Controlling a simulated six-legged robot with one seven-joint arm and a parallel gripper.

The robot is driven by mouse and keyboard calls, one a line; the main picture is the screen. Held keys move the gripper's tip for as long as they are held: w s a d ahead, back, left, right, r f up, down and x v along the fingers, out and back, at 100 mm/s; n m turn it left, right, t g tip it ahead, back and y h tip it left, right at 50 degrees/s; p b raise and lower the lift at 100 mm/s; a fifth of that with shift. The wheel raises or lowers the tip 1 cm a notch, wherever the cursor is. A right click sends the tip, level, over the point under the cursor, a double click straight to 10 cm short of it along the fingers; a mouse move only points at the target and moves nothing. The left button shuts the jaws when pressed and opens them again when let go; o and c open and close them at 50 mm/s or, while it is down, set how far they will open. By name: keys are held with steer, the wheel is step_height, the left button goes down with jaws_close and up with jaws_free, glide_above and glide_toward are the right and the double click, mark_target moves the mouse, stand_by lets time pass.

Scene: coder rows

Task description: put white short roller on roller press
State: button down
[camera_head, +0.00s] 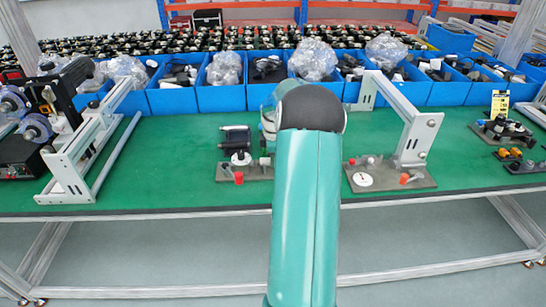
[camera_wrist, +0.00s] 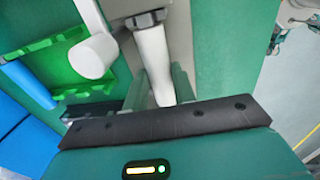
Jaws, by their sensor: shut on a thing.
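In the wrist view, my gripper (camera_wrist: 160,84) is shut on a white short roller (camera_wrist: 152,48), which stands between its two green fingers. The roller's far end meets or overlaps a dark clip under a pale grey block (camera_wrist: 122,8); I cannot tell whether they touch. A second white cylinder (camera_wrist: 93,56) is at the left of the held one. In the head view, my arm hides the gripper and roller. A grey-based fixture with a black unit (camera_head: 235,140) is left of my arm, and one with a tall white bracket (camera_head: 415,140) is right; which is the roller press is unclear.
A row of blue bins (camera_head: 222,96) holding parts and plastic bags lines the back of the green table (camera_head: 180,150). A white frame (camera_head: 80,150) stands at the left, and small dark fixtures (camera_head: 503,130) sit at the right. Green table between the left frame and fixture is clear.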

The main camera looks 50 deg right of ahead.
steer(key=shift+f, duration=0.15)
steer(key=c, duration=1.1)
jaws_free()
steer(key=shift+o, duration=0.2)
step_height(320, 180, up, 14)
steer(key=s+a, duration=0.1)
steer(key=shift+f, duration=0.1)
